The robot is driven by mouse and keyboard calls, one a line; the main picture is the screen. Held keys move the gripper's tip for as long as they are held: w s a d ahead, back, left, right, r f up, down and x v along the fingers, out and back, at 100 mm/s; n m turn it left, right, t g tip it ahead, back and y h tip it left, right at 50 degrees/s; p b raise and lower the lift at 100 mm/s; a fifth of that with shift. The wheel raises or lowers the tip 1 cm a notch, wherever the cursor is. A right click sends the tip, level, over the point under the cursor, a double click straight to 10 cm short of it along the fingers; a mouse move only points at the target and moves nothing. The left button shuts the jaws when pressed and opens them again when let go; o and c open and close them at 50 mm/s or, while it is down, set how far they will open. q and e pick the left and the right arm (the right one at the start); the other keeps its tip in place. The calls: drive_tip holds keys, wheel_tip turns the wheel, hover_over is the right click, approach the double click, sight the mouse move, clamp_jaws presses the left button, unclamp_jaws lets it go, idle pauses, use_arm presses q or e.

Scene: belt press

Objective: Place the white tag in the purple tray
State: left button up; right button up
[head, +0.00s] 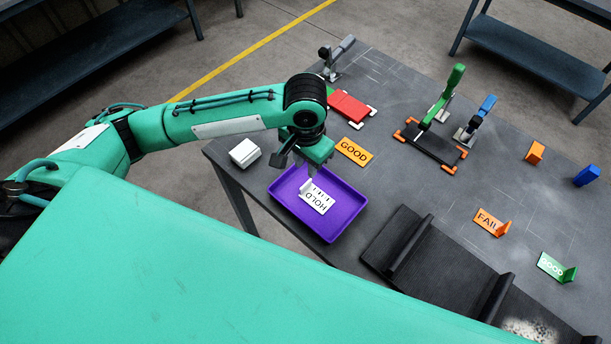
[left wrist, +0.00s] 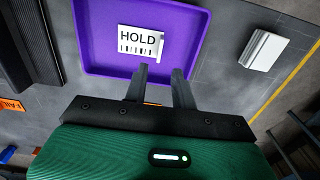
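The white tag (head: 317,198), printed HOLD with a barcode, lies flat inside the purple tray (head: 345,222), with its upright tab at one end. In the left wrist view the tag (left wrist: 136,42) also lies on the floor of the tray (left wrist: 98,30), clear of the walls. My left gripper (head: 292,166) is above the tray's far side, near the tag's tab end. In the left wrist view its two fingers (left wrist: 160,74) stand apart with nothing between them, and a gap shows between them and the tag. My right gripper is not in view.
A white block (head: 245,152) sits left of the tray. A black fixture with toggle clamps (head: 432,143) stands at right. Orange FAIL (head: 489,222) and green (head: 552,265) tags lie farther right.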

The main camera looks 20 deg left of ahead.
use_arm(q)
wheel_tip(320, 180, up, 3)
drive_tip(key=shift+r, duration=0.15)
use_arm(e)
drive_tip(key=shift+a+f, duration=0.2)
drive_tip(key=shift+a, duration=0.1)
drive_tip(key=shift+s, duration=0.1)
